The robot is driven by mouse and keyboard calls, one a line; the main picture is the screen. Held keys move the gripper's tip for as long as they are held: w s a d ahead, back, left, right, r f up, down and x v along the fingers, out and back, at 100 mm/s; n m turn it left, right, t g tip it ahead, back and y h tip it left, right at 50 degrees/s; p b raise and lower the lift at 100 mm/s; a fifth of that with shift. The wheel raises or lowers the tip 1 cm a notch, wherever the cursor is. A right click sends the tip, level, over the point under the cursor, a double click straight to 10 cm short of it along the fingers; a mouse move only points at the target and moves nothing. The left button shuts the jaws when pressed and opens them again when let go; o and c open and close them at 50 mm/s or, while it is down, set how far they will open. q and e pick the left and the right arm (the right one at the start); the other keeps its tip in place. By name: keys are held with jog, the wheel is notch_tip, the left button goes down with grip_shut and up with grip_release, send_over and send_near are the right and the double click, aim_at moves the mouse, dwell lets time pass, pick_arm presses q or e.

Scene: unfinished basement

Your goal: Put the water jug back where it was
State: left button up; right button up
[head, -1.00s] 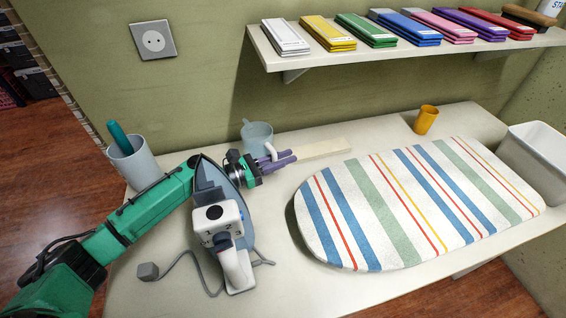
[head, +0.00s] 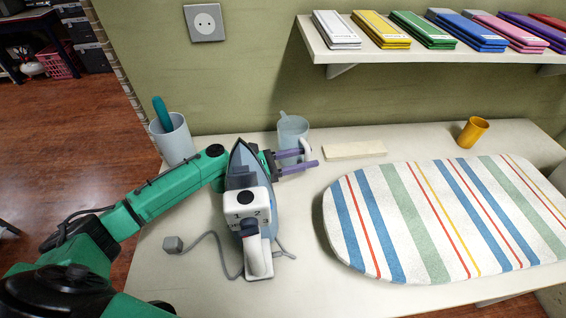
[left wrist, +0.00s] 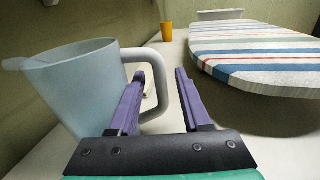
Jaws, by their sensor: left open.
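The water jug (head: 292,133) is a pale blue, translucent jug standing upright on the table near the back wall. In the left wrist view the jug (left wrist: 75,90) fills the left side, its pale handle pointing right. My left gripper (head: 308,158) reaches across behind the iron, its purple fingers beside the jug's handle. In the left wrist view the gripper (left wrist: 160,73) is open; the handle's outer bar shows between the fingers, and the left finger overlaps the handle loop. I cannot tell whether either finger touches it. My right gripper is out of view.
An upright iron (head: 247,205) with a cord stands close to my left arm. A cup (head: 171,140) holding a teal item is at left. A flat cream block (head: 355,150), a yellow cup (head: 473,132) and a striped ironing board (head: 440,220) lie right. A shelf (head: 430,55) overhangs the back.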

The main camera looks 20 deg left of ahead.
pick_arm(q)
jog(key=b+v, duration=0.1)
jog(key=v, duration=0.6)
jog(key=shift+s+a, duration=0.45)
jog(key=shift+a, duration=0.1)
jog(key=shift+r, duration=0.1)
